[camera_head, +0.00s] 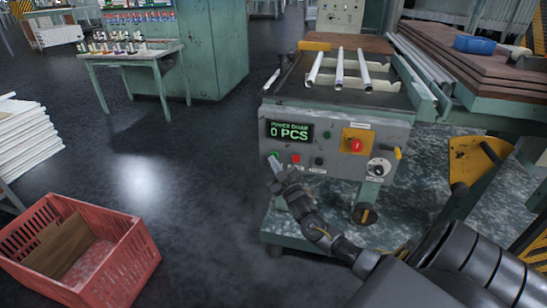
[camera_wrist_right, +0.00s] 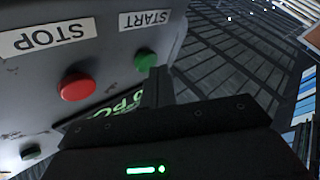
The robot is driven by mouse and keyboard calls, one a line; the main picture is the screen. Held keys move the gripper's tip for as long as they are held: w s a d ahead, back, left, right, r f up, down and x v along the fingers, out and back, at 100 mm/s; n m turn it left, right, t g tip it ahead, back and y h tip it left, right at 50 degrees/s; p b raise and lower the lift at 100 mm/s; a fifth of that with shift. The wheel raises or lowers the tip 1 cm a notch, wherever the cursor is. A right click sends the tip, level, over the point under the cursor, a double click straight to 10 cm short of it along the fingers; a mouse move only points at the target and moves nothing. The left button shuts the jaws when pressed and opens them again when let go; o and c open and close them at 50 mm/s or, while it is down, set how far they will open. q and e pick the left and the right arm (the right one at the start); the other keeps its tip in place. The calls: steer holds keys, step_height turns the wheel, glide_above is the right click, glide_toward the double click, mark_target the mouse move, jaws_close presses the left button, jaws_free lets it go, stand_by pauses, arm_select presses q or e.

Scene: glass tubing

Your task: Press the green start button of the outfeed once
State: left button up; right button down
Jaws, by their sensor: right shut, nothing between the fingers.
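The grey control panel (camera_head: 338,172) of the outfeed shows in the head view, with a display (camera_head: 290,130) reading 0 PCS. The green button (camera_wrist_right: 146,60) under the START label (camera_wrist_right: 145,20) shows in the right wrist view; in the head view it is at the panel's lower left, partly behind my gripper. My right gripper (camera_head: 274,163) is shut and empty, its fingertips (camera_wrist_right: 158,74) close to the green button. I cannot tell whether they touch it. My left gripper is not in view.
A red STOP button (camera_wrist_right: 77,87) sits beside the green one. The panel also has a red knob on a yellow plate (camera_head: 356,146) and a dial (camera_head: 379,167). Glass tubes (camera_head: 339,68) lie on top. A red crate (camera_head: 130,262) stands on the floor at left.

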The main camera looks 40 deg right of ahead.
steer(key=shift+w+d, duration=0.25)
steer(key=shift+d, duration=0.15)
stand_by(0.8)
steer(key=shift+s+a+p, duration=0.5)
steer(key=shift+s+a, duration=0.05)
steer(key=shift+a, duration=0.25)
steer(key=s+a+p, duration=0.1)
steer(key=a, duration=0.1)
steer(key=s+a+p, duration=0.1)
steer(key=a+p, duration=0.1)
steer(key=shift+s, duration=0.4)
